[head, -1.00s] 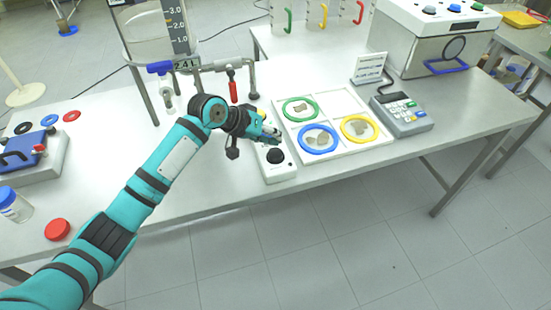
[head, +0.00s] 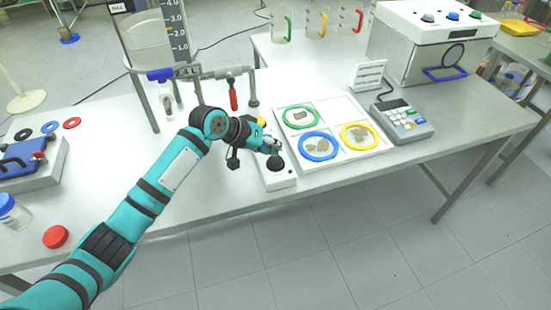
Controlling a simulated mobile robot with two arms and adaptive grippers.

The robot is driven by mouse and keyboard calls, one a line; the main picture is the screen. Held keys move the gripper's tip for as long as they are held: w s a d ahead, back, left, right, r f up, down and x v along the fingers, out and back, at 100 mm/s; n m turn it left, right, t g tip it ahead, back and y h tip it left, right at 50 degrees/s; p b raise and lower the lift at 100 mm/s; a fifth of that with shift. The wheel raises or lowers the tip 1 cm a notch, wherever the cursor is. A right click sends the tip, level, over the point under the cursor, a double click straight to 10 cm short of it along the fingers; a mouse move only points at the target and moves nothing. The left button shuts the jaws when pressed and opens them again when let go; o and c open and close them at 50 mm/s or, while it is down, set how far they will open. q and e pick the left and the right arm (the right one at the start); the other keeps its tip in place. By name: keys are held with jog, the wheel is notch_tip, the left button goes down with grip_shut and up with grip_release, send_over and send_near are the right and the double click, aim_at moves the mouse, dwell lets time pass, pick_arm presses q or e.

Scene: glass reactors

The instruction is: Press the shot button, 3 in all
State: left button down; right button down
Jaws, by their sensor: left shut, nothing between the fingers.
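The shot button is a black round knob (head: 276,163) on a small white box (head: 278,181) near the front edge of the table. My left gripper (head: 277,147) is shut and empty. Its fingertips are right over the back of the black knob and overlap it in the picture. I cannot tell whether they touch it. The gripper covers the rear part of the white box. My right gripper is not in view.
A white tray with green (head: 300,117), blue (head: 318,146) and yellow (head: 359,135) rings lies just right of the box. A keypad device (head: 403,122) stands farther right. Behind the gripper are a glass reactor (head: 150,42) and a red-handled valve (head: 233,95).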

aim_at(274, 158)
pick_arm(q)
jog(key=shift+f, duration=0.2)
dwell(0.5)
jog(key=shift+f, duration=0.25)
jog(key=shift+f, duration=0.5)
dwell(0.8)
jog(key=shift+r+p, duration=0.9)
jog(key=shift+p, duration=0.1)
notch_tip(274, 158, up, 5)
jog(key=p, duration=0.5)
jog(key=shift+r, duration=0.1)
